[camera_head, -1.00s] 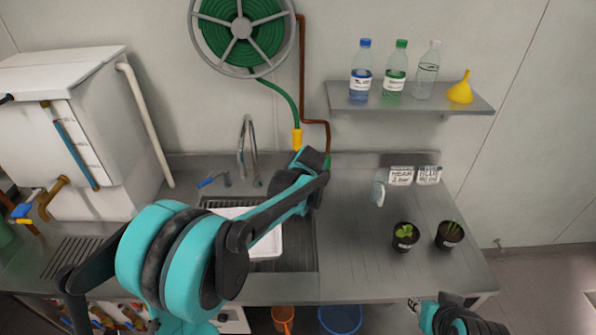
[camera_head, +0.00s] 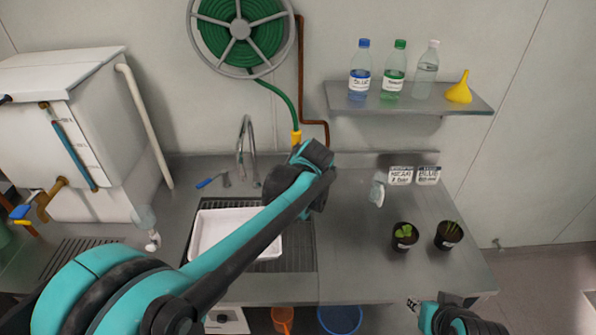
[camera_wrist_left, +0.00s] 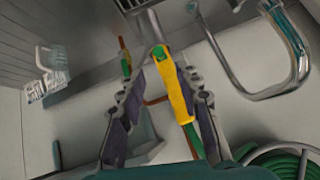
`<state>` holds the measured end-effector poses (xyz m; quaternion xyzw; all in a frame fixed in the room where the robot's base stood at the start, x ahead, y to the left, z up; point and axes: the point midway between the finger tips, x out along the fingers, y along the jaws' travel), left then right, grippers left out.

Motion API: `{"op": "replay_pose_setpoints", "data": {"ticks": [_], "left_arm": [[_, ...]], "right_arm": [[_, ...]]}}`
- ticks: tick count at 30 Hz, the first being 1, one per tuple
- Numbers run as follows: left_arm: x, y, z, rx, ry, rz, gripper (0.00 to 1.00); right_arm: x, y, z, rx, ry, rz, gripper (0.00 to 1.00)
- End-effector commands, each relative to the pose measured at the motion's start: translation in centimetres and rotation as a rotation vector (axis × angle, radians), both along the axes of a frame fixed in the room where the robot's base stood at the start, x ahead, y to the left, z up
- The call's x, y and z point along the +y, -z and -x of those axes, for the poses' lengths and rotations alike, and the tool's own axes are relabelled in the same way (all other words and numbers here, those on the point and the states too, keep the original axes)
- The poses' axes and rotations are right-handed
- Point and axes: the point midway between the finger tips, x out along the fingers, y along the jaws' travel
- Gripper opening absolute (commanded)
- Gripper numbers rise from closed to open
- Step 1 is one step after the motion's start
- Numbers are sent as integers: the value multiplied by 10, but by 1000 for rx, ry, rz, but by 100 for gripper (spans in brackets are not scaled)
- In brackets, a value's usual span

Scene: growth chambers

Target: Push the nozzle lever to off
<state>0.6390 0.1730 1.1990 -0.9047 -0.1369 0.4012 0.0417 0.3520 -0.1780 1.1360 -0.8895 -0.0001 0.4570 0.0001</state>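The yellow nozzle (camera_head: 296,139) hangs on the end of the green hose near the wall, just above the end of my left arm. In the left wrist view the yellow nozzle (camera_wrist_left: 178,88), with a green part at one end, shows between the two fingers of my left gripper (camera_wrist_left: 160,92). The fingers are spread, with gaps beside the nozzle; I cannot tell whether either touches it. The lever is not clearly distinguishable. In the head view my left gripper is hidden behind its own wrist. My right gripper (camera_head: 455,318) shows only partly at the bottom edge; its fingers are unclear.
A curved faucet (camera_head: 245,150) stands left of the nozzle, behind the white tray (camera_head: 196,236) in the sink. The hose reel (camera_head: 240,27) is above. A shelf (camera_head: 410,103) with bottles and a funnel is at right. Two potted plants (camera_head: 404,244) (camera_head: 449,243) stand on the counter.

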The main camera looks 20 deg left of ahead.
Motion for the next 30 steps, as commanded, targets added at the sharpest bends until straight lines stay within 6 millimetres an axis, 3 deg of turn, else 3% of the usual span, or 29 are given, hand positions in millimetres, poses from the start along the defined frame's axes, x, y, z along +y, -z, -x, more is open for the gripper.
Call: {"op": "replay_pose_setpoints", "data": {"ticks": [7, 23, 26, 30], "left_arm": [[-9, -22, 20, 1, 0, -1, 34], [-9, -24, 24, 2, 0, 0, 34], [-5, -17, 39, 11, 6, 10, 34], [7, 8, 90, 45, 35, 42, 34]], "right_arm": [[0, 0, 0, 0, 0, 0, 34], [0, 1, 0, 0, 0, 0, 34], [0, 7, 0, 0, 0, 0, 34], [0, 28, 0, 0, 0, 0, 34]]}}
